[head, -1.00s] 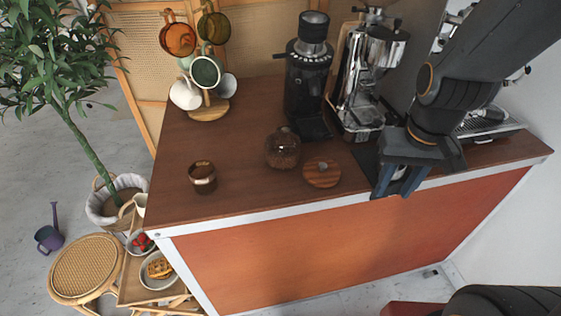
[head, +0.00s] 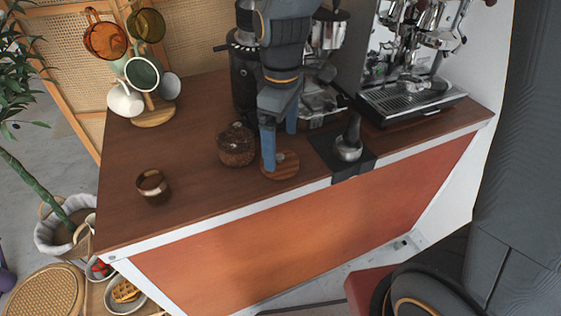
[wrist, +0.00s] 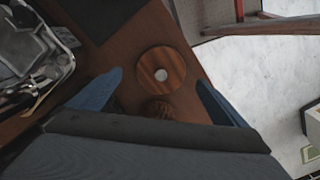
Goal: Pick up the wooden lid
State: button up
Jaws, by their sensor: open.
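The wooden lid (head: 281,167) is a round striped disc with a small grey knob, lying flat on the brown counter near its front edge. It also shows in the wrist view (wrist: 176,72), with its pale knob (wrist: 161,74) facing the camera. My gripper (head: 279,150) is open and empty, with blue fingers. In the head view its fingers overlap the lid and hide part of it. In the wrist view the lid lies beyond the fingertips, between their lines. I cannot tell the exact height of the fingers above it.
A glass jar of coffee beans (head: 237,146) stands just left of the lid. A brown cup (head: 153,187) is further left. A tamper (head: 348,146) on a black mat is to the right. The grinder (head: 244,75) and espresso machine (head: 409,50) stand behind.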

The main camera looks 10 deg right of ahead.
aim_at(280, 155)
jog(key=shift+a+f+p, duration=0.2)
jog(key=shift+f+p, duration=0.3)
jog(key=shift+f, duration=1.75)
jog(key=shift+c, duration=0.2)
jog(key=c, duration=1.1)
